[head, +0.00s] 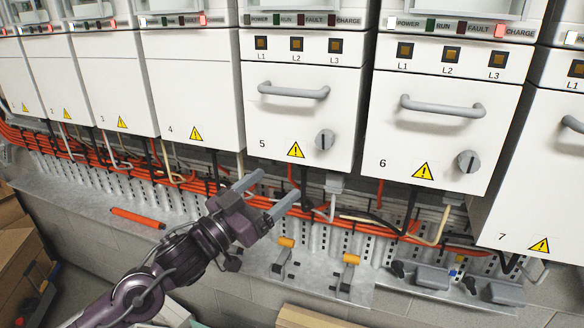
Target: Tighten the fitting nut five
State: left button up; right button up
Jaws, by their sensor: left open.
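Drive unit five (302,110) is a white cabinet marked 5, with a grey handle, a knob and a yellow warning label. A small grey fitting (335,184) hangs under its lower right edge, with a cable below it. I cannot tell whether this is the nut itself. My left gripper (278,186) is open and empty, its two grey fingers pointing up and right below the lower left edge of unit five. The fingers are left of the fitting and apart from it in the picture. The gripper hides part of the cables behind. My right gripper is not in view.
Orange and black cables (140,170) run along a perforated metal tray under the cabinets. Drive unit six (440,130) is to the right. Orange-handled clamps (285,243) stand on the ledge below. An orange rod (138,217) lies at left. Cardboard boxes (20,255) stand at far left.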

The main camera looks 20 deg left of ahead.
aim_at(300, 167)
pick_arm(q)
jog(key=p+x, duration=0.1)
jog(key=x, duration=0.7)
jog(key=shift+f, duration=0.2)
jog(key=c, duration=1.7)
jog(key=shift+o, duration=0.2)
jog(key=n+t+y+b, duration=0.1)
jog(key=y, duration=0.2)
jog(key=shift+d+n, duration=0.15)
jog(key=shift+n, duration=0.25)
jog(key=shift+n+t+y+b, duration=0.3)
jog(key=shift+n+y+b, duration=0.25)
jog(key=shift+y, duration=0.55)
